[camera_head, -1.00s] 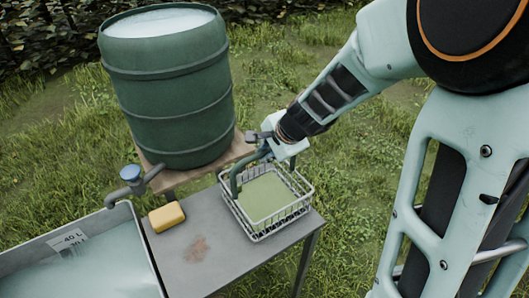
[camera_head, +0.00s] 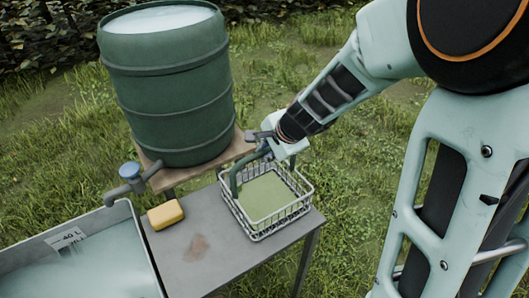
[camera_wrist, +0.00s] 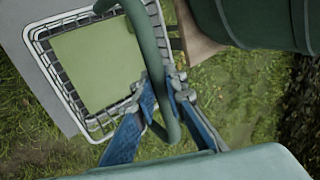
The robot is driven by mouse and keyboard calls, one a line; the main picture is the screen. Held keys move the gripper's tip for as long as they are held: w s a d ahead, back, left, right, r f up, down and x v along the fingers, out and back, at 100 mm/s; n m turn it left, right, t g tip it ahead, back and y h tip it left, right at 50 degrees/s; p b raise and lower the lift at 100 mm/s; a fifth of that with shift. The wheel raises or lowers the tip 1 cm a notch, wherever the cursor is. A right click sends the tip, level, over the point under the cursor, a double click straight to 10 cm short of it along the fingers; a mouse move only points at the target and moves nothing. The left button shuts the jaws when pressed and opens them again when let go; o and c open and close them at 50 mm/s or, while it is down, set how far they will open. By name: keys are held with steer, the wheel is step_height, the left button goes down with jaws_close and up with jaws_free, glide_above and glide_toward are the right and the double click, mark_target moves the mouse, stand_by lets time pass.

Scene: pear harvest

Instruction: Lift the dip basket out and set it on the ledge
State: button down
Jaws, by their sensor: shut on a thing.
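The dip basket (camera_head: 268,234) is a white wire basket with a flat green pad inside and a thick green handle (camera_head: 234,181). It is out of the tank, at the right end of the grey ledge (camera_head: 207,269), upright and resting on or very close to the top; I cannot tell any small gap. My gripper (camera_head: 266,150) is at the basket's far side, shut on the green handle. In the wrist view the blue-padded fingers (camera_wrist: 168,95) close around the handle (camera_wrist: 151,48), with the basket rim (camera_wrist: 72,20) to the left.
The water-filled tank (camera_head: 132,243) stands at the lower left, with a blue-topped tap (camera_head: 130,172) above it. A yellow block (camera_head: 166,214) lies on the ledge left of the basket. A green barrel (camera_head: 168,95) stands behind on a wooden stand. The ledge's front middle is clear.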

steer(key=c, duration=2)
jaws_free()
steer(key=shift+o, duration=0.6)
